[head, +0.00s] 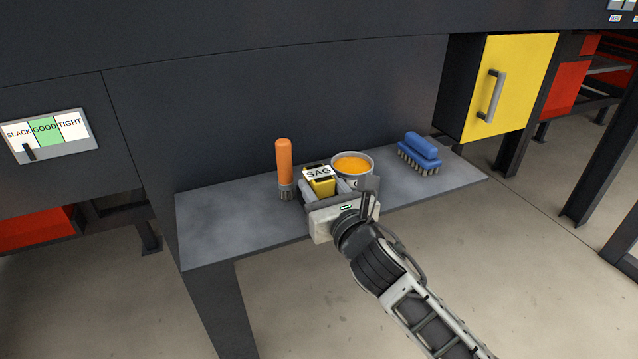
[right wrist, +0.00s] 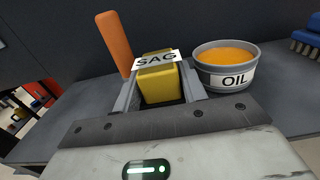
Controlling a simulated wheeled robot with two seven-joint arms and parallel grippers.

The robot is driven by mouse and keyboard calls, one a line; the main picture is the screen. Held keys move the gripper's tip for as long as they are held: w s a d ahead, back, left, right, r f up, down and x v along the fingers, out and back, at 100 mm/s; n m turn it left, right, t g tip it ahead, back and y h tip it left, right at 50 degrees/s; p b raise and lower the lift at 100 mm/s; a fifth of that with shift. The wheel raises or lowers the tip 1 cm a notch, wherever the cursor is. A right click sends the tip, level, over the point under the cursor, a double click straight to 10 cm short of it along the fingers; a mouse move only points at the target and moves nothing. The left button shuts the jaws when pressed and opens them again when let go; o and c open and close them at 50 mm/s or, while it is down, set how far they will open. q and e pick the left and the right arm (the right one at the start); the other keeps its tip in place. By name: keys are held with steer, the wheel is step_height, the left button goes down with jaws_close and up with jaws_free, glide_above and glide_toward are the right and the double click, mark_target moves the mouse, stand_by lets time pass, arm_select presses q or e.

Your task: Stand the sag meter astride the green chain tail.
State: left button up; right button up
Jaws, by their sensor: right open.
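The sag meter (head: 321,187) is a yellow block with a white top plate marked SAG, standing on the grey shelf. It also shows in the right wrist view (right wrist: 160,82). My right gripper (head: 325,190) is at the meter, with one finger on each side of it. In the right wrist view the fingers (right wrist: 160,92) are open around the yellow block, with a dark gap visible near its lower part. The meter's base is partly hidden by the gripper. No green chain tail shows in either view. My left gripper is not in view.
The shelf (head: 225,228) also holds an orange-handled brush (head: 284,160) left of the meter, an oil tin (head: 354,170) close on its right, and a blue brush (head: 419,152) farther right. A SLACK/GOOD/TIGHT gauge (head: 48,135) and a yellow door (head: 515,80) flank the shelf.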

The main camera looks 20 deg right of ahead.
steer(key=w, duration=0.3)
steer(key=shift+w, duration=0.3)
steer(key=shift+c, duration=0.3)
steer(key=shift+r, duration=0.1)
steer(key=c, duration=0.8)
